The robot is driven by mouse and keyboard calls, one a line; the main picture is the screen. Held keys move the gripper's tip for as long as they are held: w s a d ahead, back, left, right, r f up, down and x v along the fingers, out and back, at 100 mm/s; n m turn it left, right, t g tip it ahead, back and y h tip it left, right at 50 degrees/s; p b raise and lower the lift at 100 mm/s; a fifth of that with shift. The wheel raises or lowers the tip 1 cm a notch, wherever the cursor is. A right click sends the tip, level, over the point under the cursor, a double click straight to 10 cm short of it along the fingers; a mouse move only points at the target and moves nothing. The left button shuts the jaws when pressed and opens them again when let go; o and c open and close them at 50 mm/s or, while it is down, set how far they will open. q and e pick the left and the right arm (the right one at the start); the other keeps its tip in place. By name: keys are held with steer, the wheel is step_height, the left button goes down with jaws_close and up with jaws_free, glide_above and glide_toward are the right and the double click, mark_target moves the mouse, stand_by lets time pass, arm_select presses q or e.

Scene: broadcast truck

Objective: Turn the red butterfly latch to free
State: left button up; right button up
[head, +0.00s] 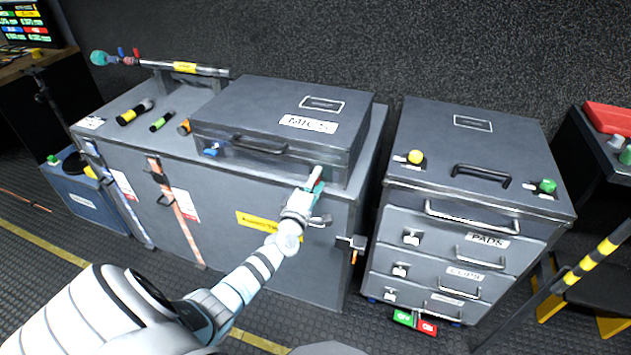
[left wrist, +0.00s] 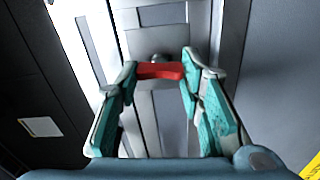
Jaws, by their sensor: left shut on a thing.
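The red butterfly latch (left wrist: 160,71) sits on the front of the grey case marked MICS (head: 262,165). In the left wrist view its red wing lies crosswise between the two teal-padded fingers of my left gripper (left wrist: 160,78). The fingertips close on the two ends of the wing. In the head view my left gripper (head: 315,182) is at the right end of the case front and covers most of the latch. A blue latch (head: 211,150) is at the left end of the same case front. My right gripper is not in view.
The MICS case rests on a larger grey trunk (head: 225,220). A black handle (head: 260,144) is on its front between the latches. To the right stands a drawer case (head: 480,140) with yellow (head: 415,157) and green (head: 547,186) knobs, across a narrow gap.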

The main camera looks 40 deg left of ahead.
arm_select(q)
steer(key=o, duration=1.2)
steer(key=shift+c, duration=0.2)
steer(key=v, duration=1.2)
